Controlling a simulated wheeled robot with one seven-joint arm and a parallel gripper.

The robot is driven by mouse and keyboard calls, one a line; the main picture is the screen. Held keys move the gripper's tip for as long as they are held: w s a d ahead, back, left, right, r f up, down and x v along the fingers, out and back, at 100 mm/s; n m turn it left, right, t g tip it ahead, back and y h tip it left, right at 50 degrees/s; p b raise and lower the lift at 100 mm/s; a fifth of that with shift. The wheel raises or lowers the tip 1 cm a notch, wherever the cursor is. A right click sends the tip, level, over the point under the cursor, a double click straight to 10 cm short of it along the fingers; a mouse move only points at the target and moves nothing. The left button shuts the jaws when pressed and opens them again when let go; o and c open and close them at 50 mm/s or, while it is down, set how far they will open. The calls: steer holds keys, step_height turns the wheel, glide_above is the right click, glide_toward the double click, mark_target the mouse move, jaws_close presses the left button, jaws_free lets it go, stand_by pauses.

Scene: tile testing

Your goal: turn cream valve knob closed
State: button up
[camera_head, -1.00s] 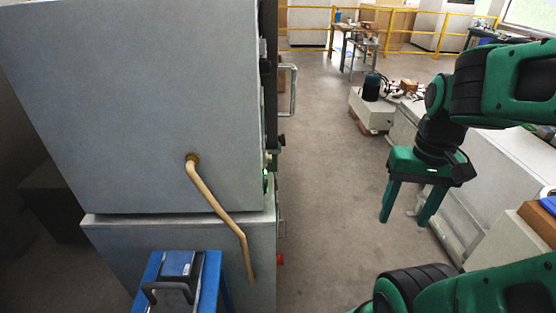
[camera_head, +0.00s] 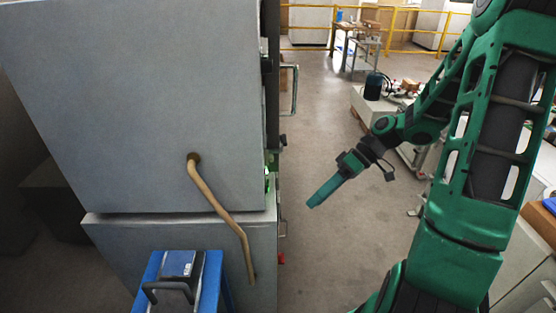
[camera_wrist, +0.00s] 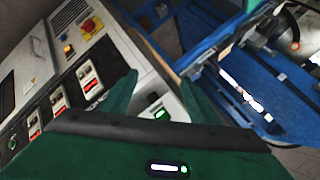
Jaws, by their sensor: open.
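My gripper (camera_head: 322,192) is in front of the grey cabinet's right side in the head view, fingers pointing down and to the left. The wrist view shows its two green fingers spread apart, with the gripper (camera_wrist: 160,92) open and empty. A cream valve knob cannot be made out in either view. A tan bent pipe (camera_head: 213,198) runs down the cabinet's near side.
The large grey cabinet (camera_head: 150,110) fills the left. A blue stand (camera_head: 212,280) with a dark-handled box is below it. Handles (camera_head: 294,88) stick out from the cabinet's right side. Blue framework (camera_wrist: 205,50) lies right of the panel. Grey floor is open behind my arm.

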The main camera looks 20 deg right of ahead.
mark_target(269, 158)
steer(key=w+d+r+n+t+y, duration=0.2)
steer(key=w+r+n+t+y, duration=0.2)
steer(key=w+r+t+y, duration=0.3)
steer(key=w+a+g, duration=0.1)
steer(key=w+a, duration=0.3)
steer(key=a, duration=0.5)
steer(key=shift+a+r+y, duration=0.25)
steer(key=shift+a+y, duration=0.1)
steer(key=shift+y, duration=0.05)
steer(key=c, duration=1)
